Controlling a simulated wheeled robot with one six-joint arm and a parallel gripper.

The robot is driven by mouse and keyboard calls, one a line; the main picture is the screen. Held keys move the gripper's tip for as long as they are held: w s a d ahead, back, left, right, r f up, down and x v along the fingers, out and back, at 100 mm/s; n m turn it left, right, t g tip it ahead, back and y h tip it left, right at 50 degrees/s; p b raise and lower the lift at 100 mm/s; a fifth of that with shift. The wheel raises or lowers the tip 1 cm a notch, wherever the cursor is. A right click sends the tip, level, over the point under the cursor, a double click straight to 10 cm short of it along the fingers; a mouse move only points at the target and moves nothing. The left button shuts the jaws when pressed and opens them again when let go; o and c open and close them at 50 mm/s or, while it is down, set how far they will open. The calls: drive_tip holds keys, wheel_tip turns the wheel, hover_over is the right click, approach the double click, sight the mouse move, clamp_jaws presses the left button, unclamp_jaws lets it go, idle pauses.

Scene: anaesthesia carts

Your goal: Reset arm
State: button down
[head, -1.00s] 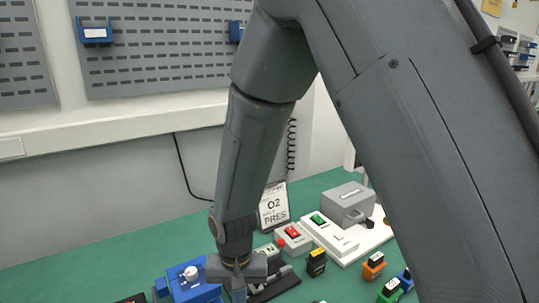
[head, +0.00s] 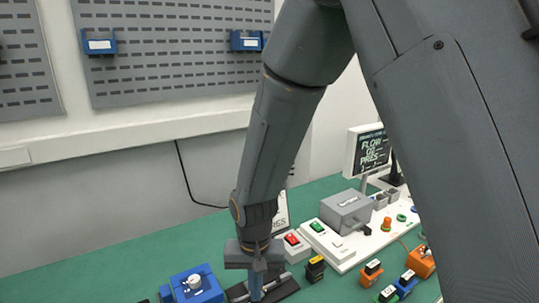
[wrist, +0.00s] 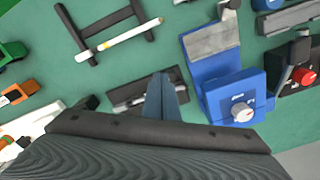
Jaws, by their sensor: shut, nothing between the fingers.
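My gripper (head: 256,286) points down over the green bench, and its narrow fingers are together with nothing between them. In the wrist view the closed fingers (wrist: 163,97) show in front of a dark plate (wrist: 128,98) with a metallic strip. In the head view this dark plate (head: 284,288) lies just behind and right of the fingertips. I cannot tell whether the fingertips touch it. A blue device with a white knob (head: 197,288) stands to the left in the head view. It is to the right in the wrist view (wrist: 224,75).
A grey box (head: 346,211) on a white base, a red-button box (head: 292,245) and small coloured connectors (head: 371,270) stand to the right. A black rack (wrist: 80,36) holds a white stick (wrist: 118,40). The left bench (head: 80,265) is clear.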

drive_tip(key=s+d+r+t+b, duration=0.1)
drive_tip(key=s+d+b, duration=0.2)
drive_tip(key=d, duration=2)
drive_tip(key=b, duration=0.4)
drive_tip(key=shift+r, duration=0.25)
